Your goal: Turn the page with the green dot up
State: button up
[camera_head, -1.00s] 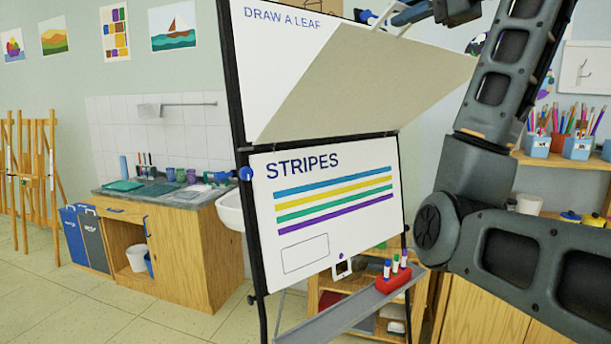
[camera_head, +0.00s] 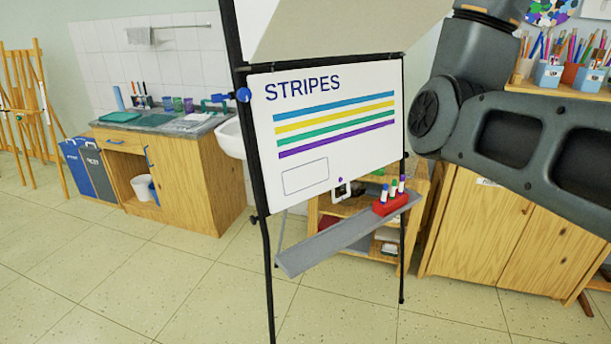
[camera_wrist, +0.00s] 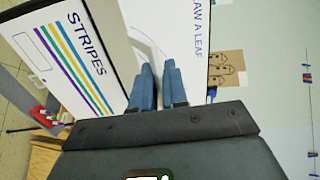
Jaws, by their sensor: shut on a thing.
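A flip board stands in the head view. Its lower page (camera_head: 330,125) reads STRIPES above coloured stripes. A white tab (camera_head: 341,190) with a purple dot hangs at that page's lower edge. Another page (camera_head: 330,30) is raised above it, its beige side facing me and its far edge cut off by the frame. A white panel reading DRAW A LEAF (camera_wrist: 193,30) shows in the wrist view. My gripper (camera_wrist: 159,87) has blue fingers close together, shut on the raised page; the exact hold is hard to see. It is outside the head view. I see no green dot on a page.
A grey ledge (camera_head: 335,238) with a red marker holder (camera_head: 390,205) juts out below the board. A wooden cabinet (camera_head: 500,235) stands at right. A sink counter (camera_head: 200,185) and bins (camera_head: 85,170) stand at left. The floor in front is clear.

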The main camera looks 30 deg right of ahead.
jog(key=w+r, duration=0.6)
jog(key=shift+w+a, duration=0.15)
jog(key=shift+w, duration=0.05)
dwell(0.4)
jog(key=shift+r, duration=0.1)
jog(key=w+r, duration=0.4)
jog(key=w, duration=0.4)
jog(key=shift+a+r, duration=0.2)
jog(key=shift+r, duration=0.15)
dwell(0.5)
jog(key=w+r, duration=0.3)
jog(key=w, duration=0.6)
jog(key=shift+a, duration=0.25)
dwell(0.4)
